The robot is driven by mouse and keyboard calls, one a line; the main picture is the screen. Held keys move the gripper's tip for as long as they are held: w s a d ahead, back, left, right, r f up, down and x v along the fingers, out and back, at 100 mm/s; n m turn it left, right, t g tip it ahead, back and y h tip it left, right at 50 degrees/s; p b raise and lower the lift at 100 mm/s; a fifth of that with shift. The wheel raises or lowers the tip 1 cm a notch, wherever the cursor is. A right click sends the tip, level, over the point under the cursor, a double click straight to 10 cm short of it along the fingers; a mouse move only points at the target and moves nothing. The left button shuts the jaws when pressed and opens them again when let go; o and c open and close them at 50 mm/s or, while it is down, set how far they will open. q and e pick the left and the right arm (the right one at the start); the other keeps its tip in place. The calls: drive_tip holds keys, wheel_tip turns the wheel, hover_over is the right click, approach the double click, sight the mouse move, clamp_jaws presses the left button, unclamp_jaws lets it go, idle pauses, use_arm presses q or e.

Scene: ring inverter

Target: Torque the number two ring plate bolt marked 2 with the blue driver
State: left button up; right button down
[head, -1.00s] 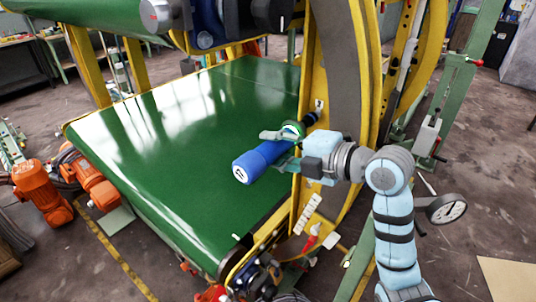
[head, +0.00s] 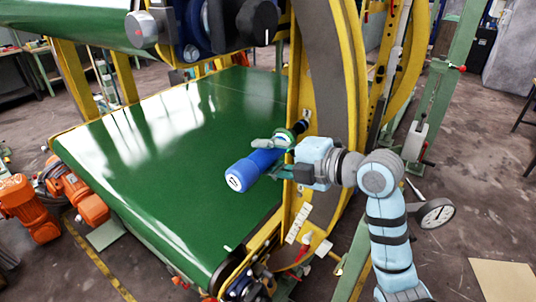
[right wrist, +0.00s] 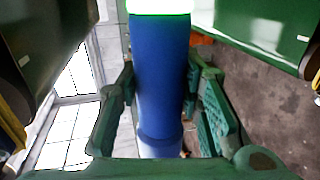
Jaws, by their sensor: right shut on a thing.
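The blue driver (head: 248,168) is held by my right gripper (head: 273,158) beside the yellow and grey ring plate (head: 300,93). Its round butt end points to the lower left, and its dark nose points up and right to the plate's yellow side. I cannot tell whether the nose touches a bolt. A small pale tag shows on the plate just above the nose; its mark is too small to read, and the bolt cannot be made out. In the right wrist view the driver's blue body (right wrist: 160,65) stands between the green fingers (right wrist: 163,108). My left gripper is not in view.
A wide green belt (head: 180,150) lies left of the plate and under the driver. Orange motors (head: 25,205) stand at far left. A round dial gauge (head: 435,213) is at right near my arm. A green post (head: 436,100) stands behind it.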

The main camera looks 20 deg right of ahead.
drive_tip(key=shift+w+d+r, duration=0.2)
drive_tip(key=shift+w+d, duration=0.65)
drive_tip(key=shift+d, duration=0.1)
idle(2.4)
idle(0.3)
drive_tip(key=shift+s+a+p, duration=0.3)
drive_tip(key=shift+s+a, duration=0.55)
drive_tip(key=shift+a, duration=0.15)
drive_tip(key=shift+s+a+f, duration=0.1)
drive_tip(key=shift+s+a, duration=0.65)
drive_tip(key=shift+a, duration=0.15)
drive_tip(key=shift+d, duration=0.1)
